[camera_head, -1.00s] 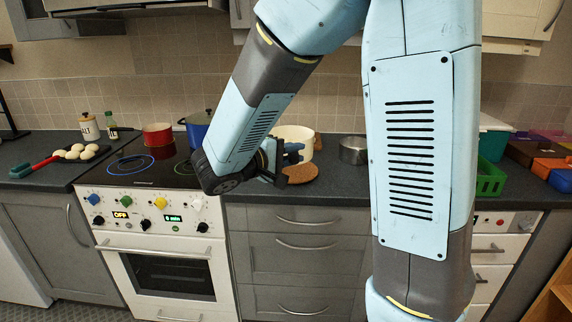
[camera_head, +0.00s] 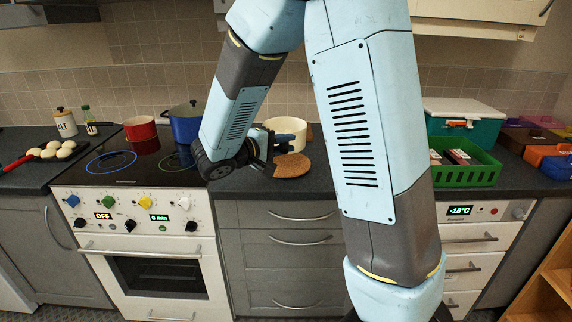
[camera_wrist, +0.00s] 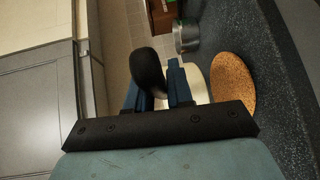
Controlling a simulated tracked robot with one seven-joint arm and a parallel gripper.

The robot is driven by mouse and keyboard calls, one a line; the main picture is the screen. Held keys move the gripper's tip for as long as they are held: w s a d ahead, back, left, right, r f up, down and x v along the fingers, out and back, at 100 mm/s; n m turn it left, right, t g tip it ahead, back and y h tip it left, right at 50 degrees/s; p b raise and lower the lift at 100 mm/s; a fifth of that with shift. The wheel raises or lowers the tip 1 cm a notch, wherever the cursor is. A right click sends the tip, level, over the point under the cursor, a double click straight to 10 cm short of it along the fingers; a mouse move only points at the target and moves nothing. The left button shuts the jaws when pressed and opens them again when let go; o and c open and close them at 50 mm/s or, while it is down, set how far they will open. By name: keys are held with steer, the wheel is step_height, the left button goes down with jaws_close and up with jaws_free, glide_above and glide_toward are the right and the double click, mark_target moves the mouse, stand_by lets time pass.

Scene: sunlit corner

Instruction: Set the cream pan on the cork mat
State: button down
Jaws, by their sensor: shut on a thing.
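The cream pan (camera_head: 287,124) is on the far side of the cork mat in the head view, partly hidden by my gripper. My gripper (camera_head: 276,146) is beside the pan's near side, at the mat's far left edge. In the wrist view the gripper (camera_wrist: 155,88) is shut on the pan's dark handle (camera_wrist: 148,68), and part of the cream pan (camera_wrist: 197,82) shows beyond the fingers. The round cork mat (camera_head: 291,167) lies bare on the dark counter; it also shows in the wrist view (camera_wrist: 233,84). Whether the pan touches the counter cannot be told.
Left of the gripper is the stove (camera_head: 125,172) with a red pot (camera_head: 140,129) and a blue pot (camera_head: 185,124). A metal pot (camera_wrist: 187,37) stands near the pan. A green basket (camera_head: 465,172) is at right. My arm hides the counter's middle.

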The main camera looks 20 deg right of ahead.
steer(key=w+d+f, duration=0.1)
steer(key=w+f, duration=0.3)
steer(key=f, duration=0.4)
steer(key=shift+w+d+f, duration=0.2)
steer(key=shift+f, duration=0.15)
steer(key=c, duration=1)
jaws_free()
